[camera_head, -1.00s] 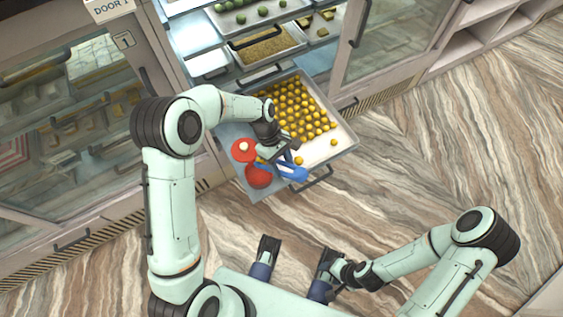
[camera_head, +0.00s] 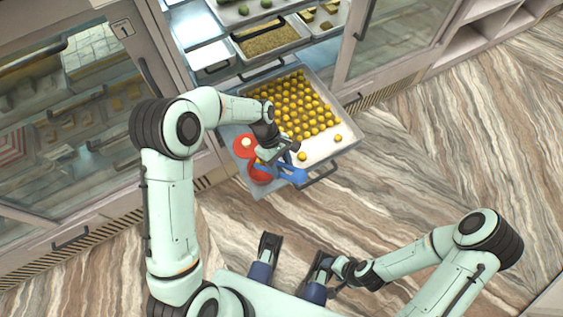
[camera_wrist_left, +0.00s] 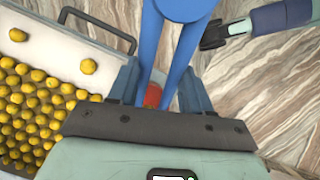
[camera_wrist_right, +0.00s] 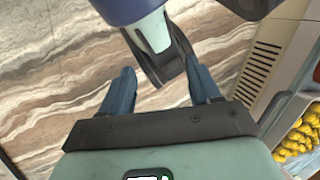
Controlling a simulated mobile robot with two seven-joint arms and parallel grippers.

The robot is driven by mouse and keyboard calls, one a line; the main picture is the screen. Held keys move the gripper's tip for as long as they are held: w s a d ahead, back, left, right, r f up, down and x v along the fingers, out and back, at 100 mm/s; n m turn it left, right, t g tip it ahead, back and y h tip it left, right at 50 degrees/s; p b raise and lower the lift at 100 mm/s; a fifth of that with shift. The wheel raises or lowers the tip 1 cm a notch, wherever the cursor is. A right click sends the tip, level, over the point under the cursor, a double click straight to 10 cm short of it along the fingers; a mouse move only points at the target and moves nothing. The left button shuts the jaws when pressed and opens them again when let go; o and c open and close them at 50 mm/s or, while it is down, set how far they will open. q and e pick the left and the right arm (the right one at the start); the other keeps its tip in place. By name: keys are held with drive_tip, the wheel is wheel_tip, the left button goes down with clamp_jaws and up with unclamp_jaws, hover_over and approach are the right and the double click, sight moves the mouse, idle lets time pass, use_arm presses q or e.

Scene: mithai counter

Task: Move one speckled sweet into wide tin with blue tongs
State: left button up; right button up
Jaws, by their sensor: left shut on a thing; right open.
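My left gripper (camera_head: 284,154) is shut on the blue tongs (camera_head: 290,174), over the front of the pulled-out tray (camera_head: 345,145). The tongs' blue arms also show in the left wrist view (camera_wrist_left: 183,8). Two round red tins stand at the tray's left front: one with a pale centre (camera_head: 243,152), one nearer the front (camera_head: 260,176), partly hidden by the gripper and tongs. I cannot tell which is wider. Yellow sweets (camera_head: 300,110) fill the tray's back, with loose ones (camera_head: 302,156) in front; speckles are too small to see. My right gripper (camera_wrist_right: 160,88) is open and empty.
The tray has a dark front handle (camera_head: 320,176). Shelves behind hold other trays, one with brown grains (camera_head: 268,38). Glass cabinet doors stand either side. The patterned floor (camera_head: 430,150) to the right is clear.

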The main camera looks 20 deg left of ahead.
use_arm(q)
drive_tip(key=shift+f+b, duration=2.05)
drive_tip(key=shift+f, duration=0.75)
use_arm(e)
drive_tip(key=w+d+f+t+h, duration=0.1)
drive_tip(key=w+d+f+t, duration=0.1)
drive_tip(key=w+f, duration=0.3)
drive_tip(key=shift+w+d+f+m, duration=0.15)
drive_tip(key=shift+w+d+m, duration=0.15)
drive_tip(key=shift+w+d, duration=0.45)
drive_tip(key=shift+w+a, duration=0.1)
drive_tip(key=shift+a, duration=0.05)
use_arm(q)
drive_tip(key=o, duration=0.8)
wheel_tip(320, 180, up, 10)
drive_tip(key=p, duration=0.8)
use_arm(e)
drive_tip(key=s+a+r+g+y, duration=0.1)
drive_tip(key=s+a+r+g, duration=0.1)
drive_tip(key=s+r, duration=0.6)
drive_tip(key=shift+s+a+r+g, duration=0.25)
drive_tip(key=shift+s+a+g, duration=0.15)
drive_tip(key=shift+a, duration=0.4)
